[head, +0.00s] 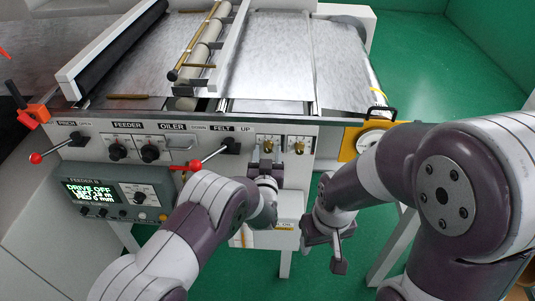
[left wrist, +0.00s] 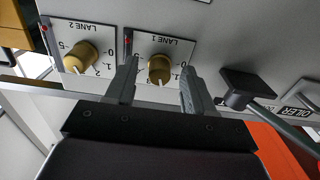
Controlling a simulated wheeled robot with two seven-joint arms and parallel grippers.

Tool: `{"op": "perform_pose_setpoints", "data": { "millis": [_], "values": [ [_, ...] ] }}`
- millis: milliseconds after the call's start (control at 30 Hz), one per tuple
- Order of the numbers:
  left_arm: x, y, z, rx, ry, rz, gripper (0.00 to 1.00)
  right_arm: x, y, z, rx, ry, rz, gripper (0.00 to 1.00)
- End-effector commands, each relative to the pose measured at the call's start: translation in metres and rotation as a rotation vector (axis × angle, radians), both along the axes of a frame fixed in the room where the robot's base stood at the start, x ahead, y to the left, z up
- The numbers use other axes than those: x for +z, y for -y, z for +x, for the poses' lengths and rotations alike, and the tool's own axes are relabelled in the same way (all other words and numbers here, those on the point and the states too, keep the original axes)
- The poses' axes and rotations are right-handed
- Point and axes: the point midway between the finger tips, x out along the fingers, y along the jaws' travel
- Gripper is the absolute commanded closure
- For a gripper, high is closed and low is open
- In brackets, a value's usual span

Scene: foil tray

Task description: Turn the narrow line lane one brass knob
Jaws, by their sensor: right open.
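The lane one brass knob (head: 267,147) is on the machine's front panel. In the left wrist view, which sees the panel upside down, this knob (left wrist: 159,69) sits under the LANE 1 label, its white pointer toward the picture's bottom. My left gripper (head: 264,172) is just below it in the head view; in the left wrist view its fingers are open, one on each side of the knob, with gaps showing. The lane two brass knob (head: 299,148) is beside it and also shows in the left wrist view (left wrist: 80,57). My right gripper (head: 332,247) hangs open and empty at the lower right.
A black lever mount (left wrist: 247,86) stands close to one left finger; its red-tipped lever (head: 197,163) reaches left of my left gripper. Black feeder knobs (head: 150,153) and a display box reading DRIVE OFF (head: 90,190) are further left. A yellow plate (head: 349,143) is at the right.

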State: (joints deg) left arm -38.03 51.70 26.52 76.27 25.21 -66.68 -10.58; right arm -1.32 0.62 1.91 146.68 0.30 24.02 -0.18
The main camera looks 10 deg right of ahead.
Motion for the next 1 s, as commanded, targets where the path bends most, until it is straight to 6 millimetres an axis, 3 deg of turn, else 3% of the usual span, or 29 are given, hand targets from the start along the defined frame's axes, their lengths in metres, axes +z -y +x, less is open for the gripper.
{"op": "perform_pose_setpoints", "data": {
  "millis": [33, 133, 167, 567, 1000],
  "values": [
    [0.000, 0.000, 0.000, 0.000, 0.000, 0.000, 0.62, 0.000, 0.000, 0.000, 0.000, 0.000, 0.000, 0.43],
    [0.000, 0.000, 0.000, 0.000, 0.000, 0.000, 0.95, 0.000, 0.000, 0.000, 0.000, 0.000, 0.000, 0.43],
    [0.000, 0.000, 0.000, 0.000, 0.000, 0.000, 1.00, 0.000, 0.000, 0.000, 0.000, 0.000, 0.000, 0.43],
    [-0.003, 0.000, 0.000, 0.000, -0.018, -0.062, 1.00, -0.012, 0.000, 0.000, 0.000, 0.000, 0.000, 0.43],
    [-0.007, 0.000, -0.001, 0.000, -0.109, -0.410, 1.00, -0.065, 0.000, 0.000, 0.000, 0.000, 0.000, 0.43]
  ]
}}
